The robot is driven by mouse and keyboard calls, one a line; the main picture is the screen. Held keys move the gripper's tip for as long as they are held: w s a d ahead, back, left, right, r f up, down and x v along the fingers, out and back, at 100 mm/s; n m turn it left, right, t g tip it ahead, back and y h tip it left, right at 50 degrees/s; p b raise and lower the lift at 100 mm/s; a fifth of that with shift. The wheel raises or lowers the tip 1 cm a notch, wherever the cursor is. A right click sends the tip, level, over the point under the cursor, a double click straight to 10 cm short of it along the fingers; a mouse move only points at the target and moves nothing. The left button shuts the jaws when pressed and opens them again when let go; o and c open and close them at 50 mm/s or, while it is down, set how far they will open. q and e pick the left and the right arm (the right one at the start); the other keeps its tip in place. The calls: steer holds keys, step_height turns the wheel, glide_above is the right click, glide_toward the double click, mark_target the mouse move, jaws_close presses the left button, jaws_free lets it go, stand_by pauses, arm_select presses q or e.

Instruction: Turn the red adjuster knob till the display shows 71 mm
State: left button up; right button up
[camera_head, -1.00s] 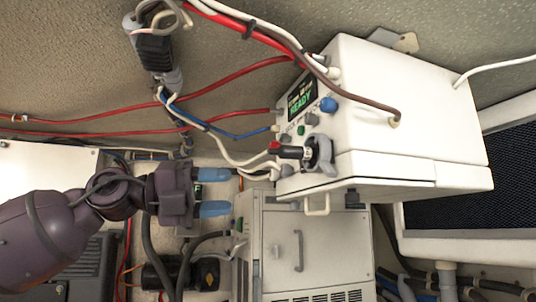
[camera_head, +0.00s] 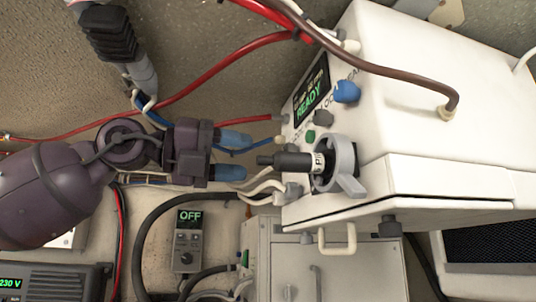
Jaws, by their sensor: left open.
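A white machine box (camera_head: 430,110) fills the upper right. Its control face carries a tilted display (camera_head: 311,97) reading READY in green; a smaller line above it is too small to read surely. I cannot make out a red knob now. My left gripper (camera_head: 247,156) is open and empty, its blue fingers pointing right at the black tip, apart from it. My right gripper is not in view.
Red hoses (camera_head: 215,72) and a brown hose (camera_head: 395,72) cross above the face. Pale cables (camera_head: 262,185) run just below the fingers. A small grey unit (camera_head: 188,240) reads OFF. A white handle (camera_head: 337,240) sticks out under the box.

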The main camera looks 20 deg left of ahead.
arm_select(q)
steer(key=x, duration=0.5)
steer(key=shift+w+d+p, duration=0.1)
steer(key=shift+w+p, duration=0.05)
steer(key=shift+p, duration=0.25)
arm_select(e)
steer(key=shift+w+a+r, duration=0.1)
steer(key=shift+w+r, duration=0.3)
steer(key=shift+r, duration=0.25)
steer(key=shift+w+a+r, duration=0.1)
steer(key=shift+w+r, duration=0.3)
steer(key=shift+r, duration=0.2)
arm_select(q)
steer(key=shift+c, duration=1)
steer(key=c, duration=0.5)
jaws_close()
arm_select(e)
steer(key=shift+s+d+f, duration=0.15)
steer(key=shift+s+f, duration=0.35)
